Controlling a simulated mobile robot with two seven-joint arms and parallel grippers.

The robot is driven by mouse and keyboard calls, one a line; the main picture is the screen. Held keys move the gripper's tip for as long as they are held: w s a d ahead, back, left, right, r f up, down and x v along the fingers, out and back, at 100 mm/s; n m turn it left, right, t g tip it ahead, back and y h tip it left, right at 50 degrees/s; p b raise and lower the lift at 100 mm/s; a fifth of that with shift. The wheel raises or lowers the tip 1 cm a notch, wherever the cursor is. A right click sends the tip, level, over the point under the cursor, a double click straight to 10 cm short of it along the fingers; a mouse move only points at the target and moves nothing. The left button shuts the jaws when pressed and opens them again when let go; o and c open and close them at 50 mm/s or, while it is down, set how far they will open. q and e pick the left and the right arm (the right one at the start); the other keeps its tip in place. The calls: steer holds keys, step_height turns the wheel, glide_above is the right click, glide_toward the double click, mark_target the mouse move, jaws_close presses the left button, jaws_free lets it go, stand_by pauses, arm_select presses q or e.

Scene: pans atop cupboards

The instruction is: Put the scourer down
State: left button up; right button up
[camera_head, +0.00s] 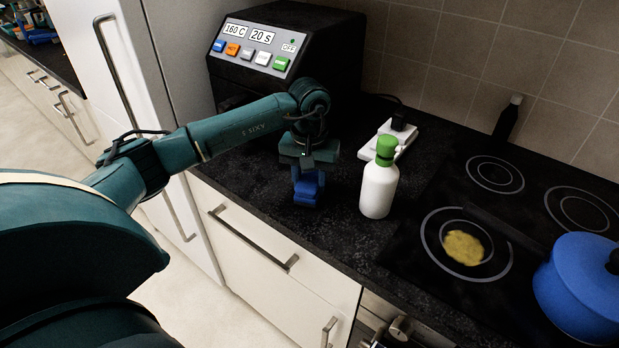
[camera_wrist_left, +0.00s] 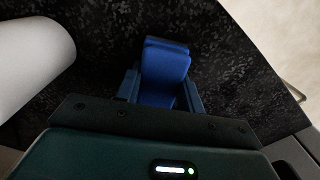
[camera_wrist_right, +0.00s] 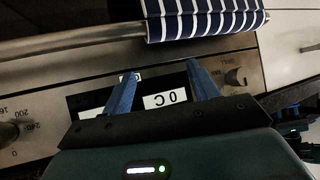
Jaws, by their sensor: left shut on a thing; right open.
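The blue scourer (camera_wrist_left: 166,65) is between the fingers of my left gripper (camera_wrist_left: 162,88), which is shut on it. In the head view my left gripper (camera_head: 308,180) points down over the dark countertop (camera_head: 258,165), with the scourer low at its tips, left of the white bottle. I cannot tell whether the scourer touches the countertop. My right gripper (camera_wrist_right: 163,82) is open and empty in the right wrist view, in front of the oven's control panel. It is outside the head view.
A white bottle with a green cap (camera_head: 378,190) stands close right of my left gripper. A black appliance (camera_head: 270,55) stands behind. The hob (camera_head: 440,285) carries a yellow patch (camera_head: 464,248) and a blue pot (camera_head: 580,290). A striped towel (camera_wrist_right: 205,18) hangs by the oven.

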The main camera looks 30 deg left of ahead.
mark_target(310, 179)
arm_select(q)
steer(key=shift+f, duration=0.1)
steer(key=o, duration=0.5)
steer(key=shift+f, duration=0.1)
steer(key=o, duration=0.5)
step_height(310, 179, up, 12)
steer(key=b, duration=0.2)
steer(key=shift+r, duration=0.25)
